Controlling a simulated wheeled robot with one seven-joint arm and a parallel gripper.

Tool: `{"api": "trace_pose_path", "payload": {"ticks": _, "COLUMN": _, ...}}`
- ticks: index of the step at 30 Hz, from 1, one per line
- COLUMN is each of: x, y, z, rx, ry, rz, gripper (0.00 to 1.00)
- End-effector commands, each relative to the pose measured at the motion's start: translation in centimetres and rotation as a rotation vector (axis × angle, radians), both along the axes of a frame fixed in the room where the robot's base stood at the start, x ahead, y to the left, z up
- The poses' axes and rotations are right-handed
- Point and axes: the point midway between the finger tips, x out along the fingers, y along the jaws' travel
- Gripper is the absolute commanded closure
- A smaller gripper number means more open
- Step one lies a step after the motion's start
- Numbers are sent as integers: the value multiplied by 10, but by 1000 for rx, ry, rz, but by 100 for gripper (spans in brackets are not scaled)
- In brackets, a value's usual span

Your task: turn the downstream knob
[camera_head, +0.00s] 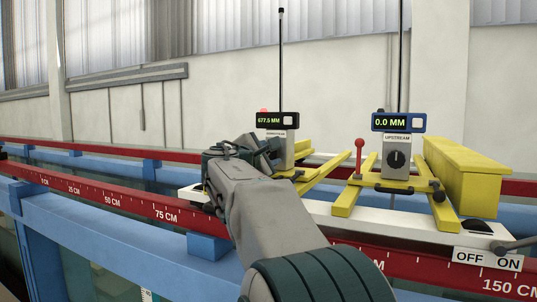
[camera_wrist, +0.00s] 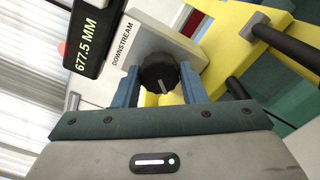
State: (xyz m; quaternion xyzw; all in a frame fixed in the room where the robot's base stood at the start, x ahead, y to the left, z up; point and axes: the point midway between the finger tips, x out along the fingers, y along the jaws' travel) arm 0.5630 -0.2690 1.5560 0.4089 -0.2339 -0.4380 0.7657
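The black downstream knob (camera_wrist: 158,72) shows in the wrist view on a light panel labelled DOWNSTREAM (camera_wrist: 128,45). It has a pale pointer mark. My gripper (camera_wrist: 160,76) has one blue-grey finger on each side of the knob, with both fingertips close against its edges; it looks shut on the knob. In the head view my gripper (camera_head: 262,150) is in front of the downstream gauge (camera_head: 278,120), which reads 677.5 MM, and hides the knob there. The same display (camera_wrist: 87,42) shows in the wrist view.
A red-topped lever (camera_head: 359,150), a yellow box (camera_head: 462,175) and an OFF/ON switch (camera_head: 478,226) are nearby. A red scale rail (camera_head: 110,198) runs along the flume.

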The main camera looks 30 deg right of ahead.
Motion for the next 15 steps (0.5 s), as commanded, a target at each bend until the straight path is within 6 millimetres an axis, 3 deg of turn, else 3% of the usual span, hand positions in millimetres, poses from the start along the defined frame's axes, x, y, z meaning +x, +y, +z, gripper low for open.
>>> {"api": "trace_pose_path", "payload": {"ticks": 1, "x": 0, "y": 0, "z": 0, "rx": 0, "ry": 0, "rz": 0, "gripper": 76}}
{"api": "trace_pose_path", "payload": {"ticks": 3, "x": 0, "y": 0, "z": 0, "rx": 0, "ry": 0, "rz": 0, "gripper": 88}}
{"api": "trace_pose_path", "payload": {"ticks": 15, "x": 0, "y": 1, "z": -2, "rx": 29, "ry": -50, "rz": 0, "gripper": 88}}
